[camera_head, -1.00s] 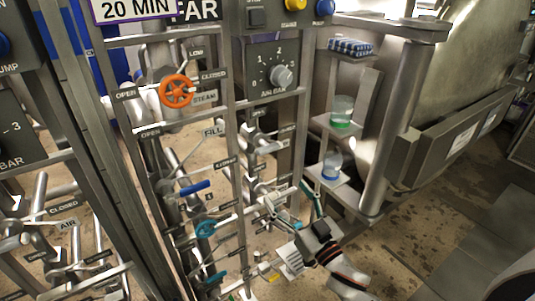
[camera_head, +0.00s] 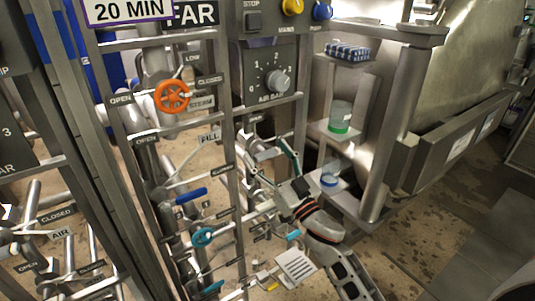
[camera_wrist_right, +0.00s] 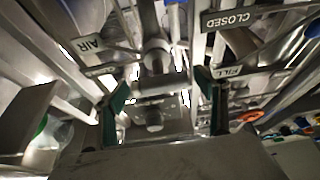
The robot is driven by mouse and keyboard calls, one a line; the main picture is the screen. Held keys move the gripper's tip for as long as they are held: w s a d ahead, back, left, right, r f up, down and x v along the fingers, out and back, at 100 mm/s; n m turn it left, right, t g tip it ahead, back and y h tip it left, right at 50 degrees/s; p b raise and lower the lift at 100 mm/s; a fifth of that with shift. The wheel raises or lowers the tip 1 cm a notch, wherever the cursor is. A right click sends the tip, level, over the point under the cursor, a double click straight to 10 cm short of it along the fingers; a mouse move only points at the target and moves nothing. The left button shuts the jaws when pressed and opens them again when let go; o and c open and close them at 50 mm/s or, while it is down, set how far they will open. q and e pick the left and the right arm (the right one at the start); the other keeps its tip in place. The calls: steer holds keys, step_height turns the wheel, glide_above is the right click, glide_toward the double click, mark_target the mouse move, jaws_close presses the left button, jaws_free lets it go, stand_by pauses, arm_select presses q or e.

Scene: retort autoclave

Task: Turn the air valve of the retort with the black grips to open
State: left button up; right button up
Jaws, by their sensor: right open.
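My right gripper (camera_head: 268,158) is open, its two green-edged fingers raised at the pipework right of the middle upright. A bare grey valve (camera_head: 256,140) is just beyond the fingers, partly hidden by them. In the right wrist view, the open fingers of my right gripper (camera_wrist_right: 164,95) stand on either side of a grey fitting (camera_wrist_right: 155,118), with a gap to each. An AIR label (camera_wrist_right: 91,43) is at the upper left there, beside grey pipes. I cannot make out black grips on any valve, or which way the valve stands. My left gripper is not in view.
An orange steam wheel (camera_head: 173,96), a blue lever (camera_head: 191,194) and a teal handle (camera_head: 203,236) are on the pipes at left. Metal uprights and rails (camera_head: 234,150) crowd the gripper.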

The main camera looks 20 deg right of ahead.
steer(key=c, duration=1.1)
